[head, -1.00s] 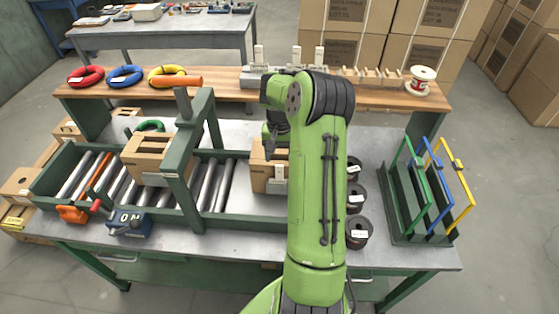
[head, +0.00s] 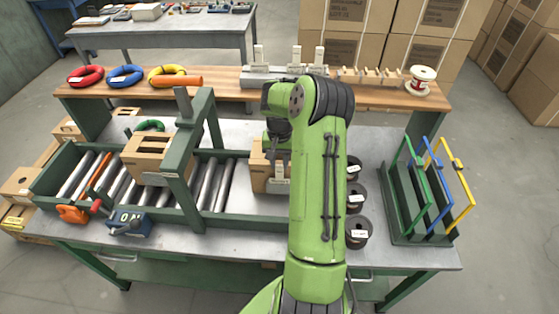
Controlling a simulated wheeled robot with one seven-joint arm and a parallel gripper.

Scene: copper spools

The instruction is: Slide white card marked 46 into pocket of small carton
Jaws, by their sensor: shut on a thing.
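The small carton (head: 258,176) is a brown box on the right part of the roller conveyor, partly hidden by my arm. A pale pocket (head: 278,186) shows low on its front face. My gripper (head: 277,161) points down in front of the carton, shut on a small white card (head: 280,171). The card is upright just above the pocket, its lower edge at or very close to the pocket's mouth. I cannot tell whether it is inside. The number on it is too small to read.
A green frame (head: 180,150) spans the conveyor, with another carton (head: 146,153) under it. Dark spools (head: 357,232) stand right of my arm. A green rack (head: 413,205) with coloured hoops is farther right. A wooden shelf (head: 225,92) runs behind.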

